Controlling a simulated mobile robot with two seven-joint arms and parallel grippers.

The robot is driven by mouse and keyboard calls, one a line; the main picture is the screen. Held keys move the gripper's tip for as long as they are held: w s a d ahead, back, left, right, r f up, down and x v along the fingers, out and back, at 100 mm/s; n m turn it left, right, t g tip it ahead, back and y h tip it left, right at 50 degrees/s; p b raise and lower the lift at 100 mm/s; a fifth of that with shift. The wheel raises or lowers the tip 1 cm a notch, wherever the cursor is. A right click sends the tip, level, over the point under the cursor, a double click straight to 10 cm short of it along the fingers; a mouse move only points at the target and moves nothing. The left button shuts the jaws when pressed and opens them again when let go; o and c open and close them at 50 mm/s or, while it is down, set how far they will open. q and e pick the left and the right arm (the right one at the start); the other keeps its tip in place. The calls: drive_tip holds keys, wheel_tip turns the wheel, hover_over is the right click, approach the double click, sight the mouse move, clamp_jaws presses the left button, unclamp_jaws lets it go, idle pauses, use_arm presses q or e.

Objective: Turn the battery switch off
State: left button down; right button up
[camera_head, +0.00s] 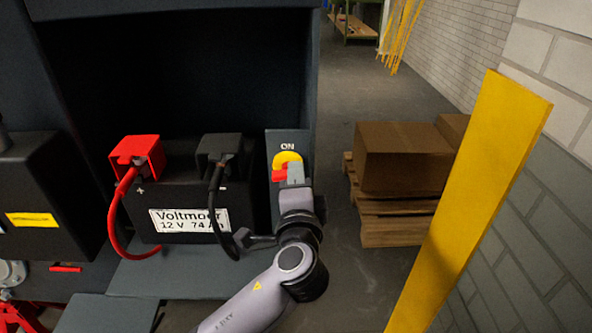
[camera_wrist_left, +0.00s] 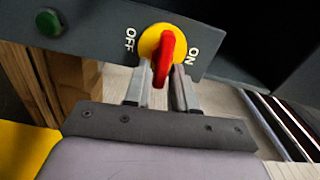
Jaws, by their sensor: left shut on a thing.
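The battery switch is a red handle on a yellow disc (camera_head: 287,158) on a dark panel, to the right of the battery in the head view. Its red handle (camera_wrist_left: 165,55) shows clearly in the left wrist view, between the "OFF" and "ON" labels. The "ON" label is above the disc in the head view. My left gripper (camera_head: 292,176) is at the switch, with its fingers (camera_wrist_left: 160,88) on both sides of the red handle, shut on it. The gripper partly hides the handle in the head view. My right gripper is not in view.
A black battery (camera_head: 180,195) with red and black terminal covers and cables stands left of the switch. A green round button (camera_wrist_left: 49,22) is on the same panel. A cardboard box (camera_head: 402,160) on a pallet and a yellow post (camera_head: 475,200) stand to the right.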

use_arm(q)
drive_tip(key=shift+f+m+p, duration=0.15)
drive_tip(key=shift+m+p, duration=0.15)
drive_tip(key=shift+m, duration=0.3)
drive_tip(key=c, duration=1.1)
unclamp_jaws()
drive_tip(key=shift+s, duration=0.1)
drive_tip(key=s+b, duration=0.1)
drive_tip(key=s, duration=0.6)
